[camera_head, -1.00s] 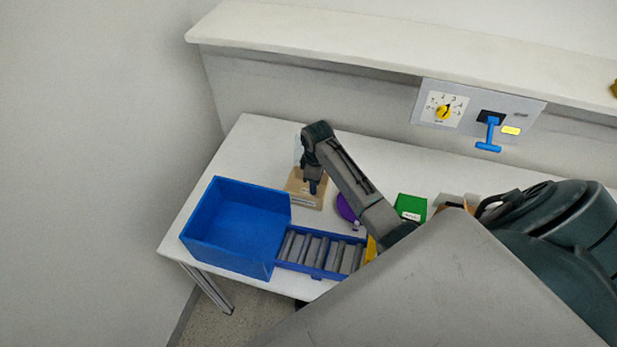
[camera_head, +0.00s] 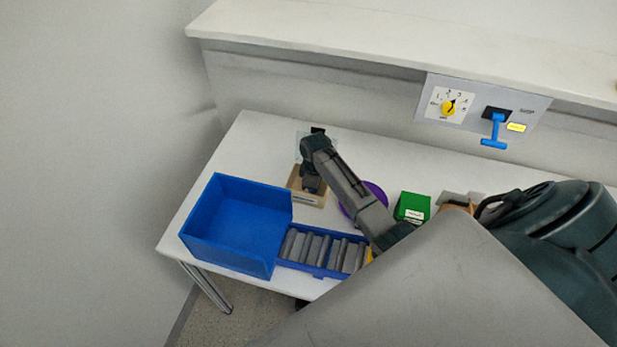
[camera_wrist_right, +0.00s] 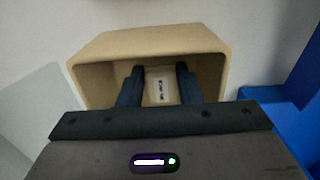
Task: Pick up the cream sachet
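The cream sachet (camera_wrist_right: 161,88), pale with dark print, lies inside a tan open box (camera_wrist_right: 150,42) in the right wrist view. The box (camera_head: 308,199) stands on the table behind the blue bin in the head view, where my arm hides the sachet. My right gripper (camera_wrist_right: 159,84) reaches into the box with its fingers apart, one on each side of the sachet. I cannot tell whether the fingers touch it. In the head view the right gripper (camera_head: 311,184) points down into the box. My left gripper is not in view.
A large blue bin (camera_head: 228,262) stands at the table's left front. A blue tray with grey rollers (camera_head: 322,251) adjoins it. A purple round thing (camera_head: 375,193) and a green box (camera_head: 412,207) are to the right. A panel with a yellow dial (camera_head: 449,107) is on the back wall.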

